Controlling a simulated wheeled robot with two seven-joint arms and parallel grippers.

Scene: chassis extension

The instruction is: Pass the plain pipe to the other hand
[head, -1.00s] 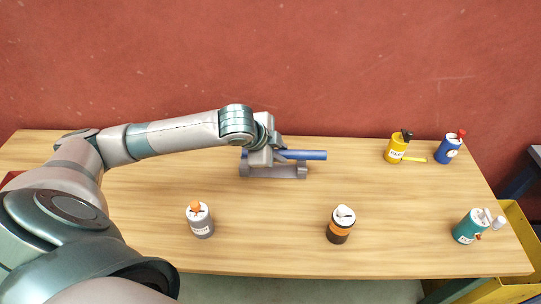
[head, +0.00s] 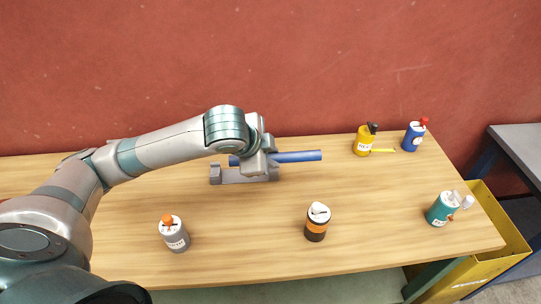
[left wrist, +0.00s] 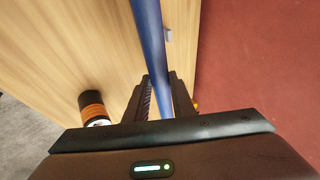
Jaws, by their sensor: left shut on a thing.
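The plain pipe is a blue tube (head: 300,156) at the back middle of the table, lying roughly level from left to right. My left gripper (head: 256,162) is shut on it near its left part, with the longer free length to the right. In the left wrist view the blue pipe (left wrist: 152,50) runs between the two dark fingers (left wrist: 161,98). A grey cradle (head: 245,176) stands on the table just below the pipe. The pipe looks a little above the cradle; the gripper hides part of this. My right gripper is not in view.
A grey can (head: 173,234) and a black-orange can (head: 317,222) stand at the front of the wooden table (head: 240,255). A yellow bin (head: 490,225) is beyond the right edge.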

